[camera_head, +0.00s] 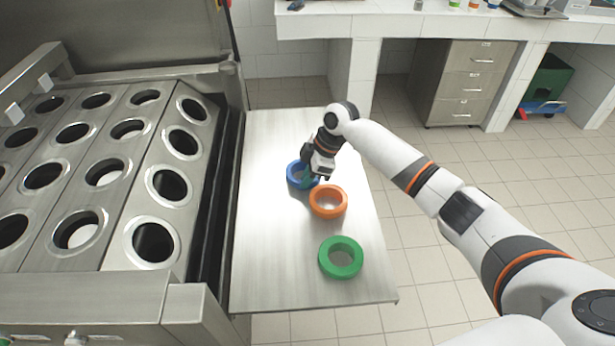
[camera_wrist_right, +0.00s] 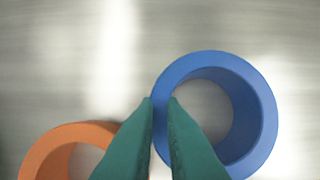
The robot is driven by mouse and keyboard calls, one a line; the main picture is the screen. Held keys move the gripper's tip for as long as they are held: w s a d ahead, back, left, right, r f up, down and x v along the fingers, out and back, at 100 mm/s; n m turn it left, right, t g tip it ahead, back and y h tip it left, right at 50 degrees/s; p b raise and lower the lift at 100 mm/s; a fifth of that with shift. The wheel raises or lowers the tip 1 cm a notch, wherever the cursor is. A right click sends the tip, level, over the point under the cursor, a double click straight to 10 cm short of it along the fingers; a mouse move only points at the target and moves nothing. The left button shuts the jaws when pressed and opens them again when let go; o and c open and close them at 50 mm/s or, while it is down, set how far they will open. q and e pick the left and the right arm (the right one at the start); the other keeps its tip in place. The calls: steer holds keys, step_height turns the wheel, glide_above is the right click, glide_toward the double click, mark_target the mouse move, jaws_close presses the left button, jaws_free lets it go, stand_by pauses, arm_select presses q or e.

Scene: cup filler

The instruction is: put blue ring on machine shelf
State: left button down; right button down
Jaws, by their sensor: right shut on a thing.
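The blue ring (camera_head: 293,174) lies at the far end of the metal shelf (camera_head: 262,235) beside the machine. My right gripper (camera_head: 308,182) reaches down to the ring from the right. In the right wrist view its two green fingers (camera_wrist_right: 161,99) straddle the left wall of the blue ring (camera_wrist_right: 262,110), one inside the hole and one outside. The right gripper is shut on that wall. In the head view the gripper hides part of the ring. I cannot tell whether the ring is lifted off the shelf. My left gripper is not in view.
An orange ring (camera_head: 328,213) lies close to the blue one, and a green ring (camera_head: 341,269) lies nearer the front. The steel machine (camera_head: 118,200) with rows of round holes stands at the left.

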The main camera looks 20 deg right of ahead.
steer(key=shift+f, duration=0.1)
steer(key=c, duration=1.5)
jaws_free()
steer(key=shift+c, duration=0.2)
steer(key=v, duration=1.2)
